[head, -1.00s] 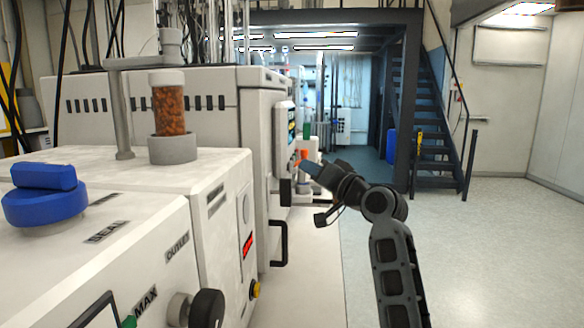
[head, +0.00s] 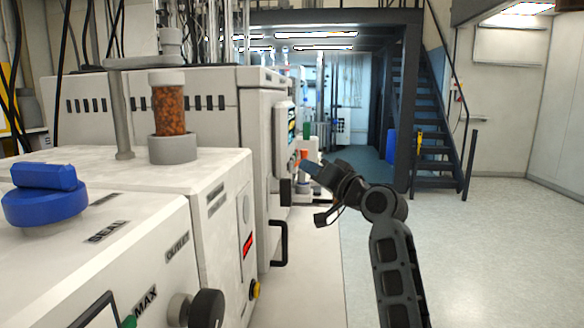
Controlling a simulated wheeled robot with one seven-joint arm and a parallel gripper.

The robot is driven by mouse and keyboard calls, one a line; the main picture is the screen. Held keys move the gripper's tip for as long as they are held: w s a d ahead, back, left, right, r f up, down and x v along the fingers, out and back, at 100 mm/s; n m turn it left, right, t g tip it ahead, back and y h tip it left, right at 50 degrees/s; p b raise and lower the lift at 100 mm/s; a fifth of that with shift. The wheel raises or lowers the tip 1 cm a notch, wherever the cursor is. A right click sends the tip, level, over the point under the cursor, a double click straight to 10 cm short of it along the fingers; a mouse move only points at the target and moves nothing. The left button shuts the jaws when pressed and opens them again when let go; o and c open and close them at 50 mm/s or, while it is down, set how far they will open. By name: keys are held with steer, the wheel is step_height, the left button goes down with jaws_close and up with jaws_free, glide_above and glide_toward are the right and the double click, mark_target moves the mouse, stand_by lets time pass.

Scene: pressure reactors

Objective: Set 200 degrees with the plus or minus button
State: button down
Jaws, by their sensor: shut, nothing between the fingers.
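My gripper (head: 306,167) is at the centre of the head view, at the end of my dark arm. It points left toward the front of the tall white reactor cabinet (head: 262,150). A control panel (head: 284,138) with a small lit display (head: 292,124) sticks out from this cabinet, seen almost edge-on. The fingertips are close to the panel's lower part; I cannot tell whether they touch it. The gripper looks closed and holds nothing visible. The plus and minus buttons and the temperature reading cannot be made out at this angle.
A black handle (head: 280,243) juts from the cabinet front. A nearer white unit carries a blue knob (head: 45,195), a jar of orange-brown pellets (head: 169,108) and a black knob (head: 206,308). Open floor (head: 490,250) lies to the right, with dark stairs (head: 432,130) behind.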

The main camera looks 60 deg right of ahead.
steer(key=shift+w, duration=0.15)
stand_by(0.4)
steer(key=shift+w+a, duration=0.15)
steer(key=shift+w, duration=0.1)
steer(key=shift+w+a, duration=0.15)
steer(key=shift+w, duration=0.2)
stand_by(0.7)
stand_by(0.3)
steer(key=shift+s+d, duration=0.3)
steer(key=shift+s, duration=0.45)
steer(key=shift+s+d+b, duration=0.15)
steer(key=shift+s+d, duration=0.15)
steer(key=shift+s, duration=0.45)
steer(key=shift+s+d+b, duration=0.15)
steer(key=shift+s+d, duration=0.2)
steer(key=shift+s, duration=0.45)
steer(key=shift+s+d+b, duration=0.15)
steer(key=shift+s+d, duration=0.15)
steer(key=shift+s, duration=0.45)
stand_by(0.8)
